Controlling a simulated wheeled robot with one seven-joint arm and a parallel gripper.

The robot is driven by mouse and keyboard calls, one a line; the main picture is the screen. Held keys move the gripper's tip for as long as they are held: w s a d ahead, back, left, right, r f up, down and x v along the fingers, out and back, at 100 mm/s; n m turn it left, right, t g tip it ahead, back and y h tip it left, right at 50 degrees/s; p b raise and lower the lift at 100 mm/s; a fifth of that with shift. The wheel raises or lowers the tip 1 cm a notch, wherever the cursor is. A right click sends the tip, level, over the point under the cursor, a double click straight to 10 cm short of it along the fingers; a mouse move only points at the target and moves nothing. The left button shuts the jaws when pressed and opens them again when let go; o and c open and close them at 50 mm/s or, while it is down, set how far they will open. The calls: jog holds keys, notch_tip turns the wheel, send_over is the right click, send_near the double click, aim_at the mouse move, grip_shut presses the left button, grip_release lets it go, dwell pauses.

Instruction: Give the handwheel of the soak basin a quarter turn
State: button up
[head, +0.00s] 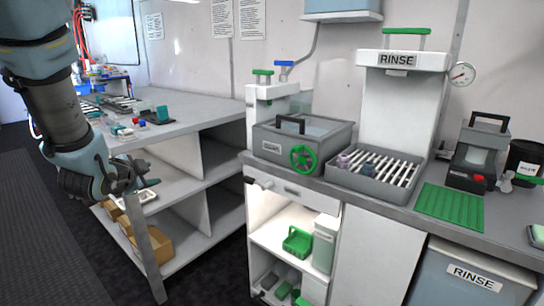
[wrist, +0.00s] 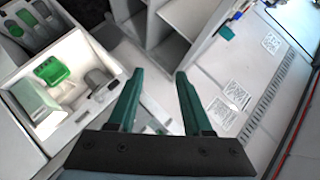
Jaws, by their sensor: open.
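The green handwheel (head: 303,158) is on the front face of the grey soak basin (head: 336,143), which stands on the counter in the middle of the head view. The basin has a lid with a dark handle and a small label on its front. My gripper (head: 148,178) is at the left of the head view, well left of the handwheel and apart from it. In the wrist view my gripper (wrist: 160,95) shows two green fingers spread apart with nothing between them. The handwheel is not clearly visible in the wrist view.
A rinse station (head: 403,100) with a rack tray (head: 372,190) stands right of the basin. A green mat (head: 452,204) lies farther right. A side bench (head: 190,122) with small items is at left. Open shelves below the counter hold a green basket (head: 297,242).

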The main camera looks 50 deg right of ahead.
jog(key=s+d+m+g+h, duration=0.35)
jog(key=s+d+m, duration=0.25)
jog(key=s+d, duration=0.4)
jog(key=m+g+h+b, duration=0.1)
jog(key=m+g+h, duration=0.45)
jog(key=m, duration=0.35)
send_near(296, 151)
jog(key=shift+n+y, duration=0.3)
jog(key=shift+y, duration=0.2)
jog(key=d, duration=0.3)
jog(key=d+p, duration=0.1)
jog(key=d, duration=0.2)
jog(key=d+r+p, duration=0.1)
jog(key=d, duration=0.2)
jog(key=shift+s+d+r, duration=0.1)
jog(key=shift+s+d, duration=0.2)
grip_shut()
